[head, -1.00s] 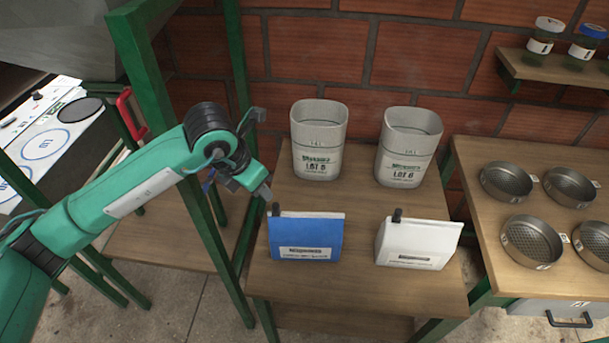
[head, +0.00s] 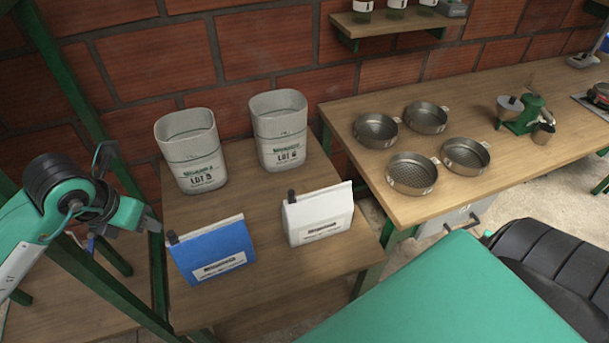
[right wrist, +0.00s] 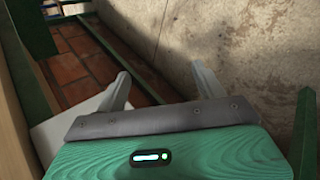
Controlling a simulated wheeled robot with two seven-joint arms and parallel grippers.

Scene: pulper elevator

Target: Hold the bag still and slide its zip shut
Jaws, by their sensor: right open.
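A blue bag (head: 213,252) with a white label stands on the wooden table. A white bag (head: 319,214) with a label stands to its right. Each has a pale strip along its top edge and a dark slider at the left end: one on the blue bag (head: 173,237), one on the white bag (head: 291,195). My left gripper (head: 150,222) is left of the blue bag, apart from it; its jaw opening is unclear. My right gripper (right wrist: 163,85) is open and empty in the right wrist view, facing a wall and tiled floor. No bag shows there.
Two grey bins, LOT 5 (head: 192,158) and LOT 6 (head: 279,135), stand behind the bags. The table at right holds several round sieves (head: 412,174) and a green grinder (head: 522,115). A green post stands left of the bags.

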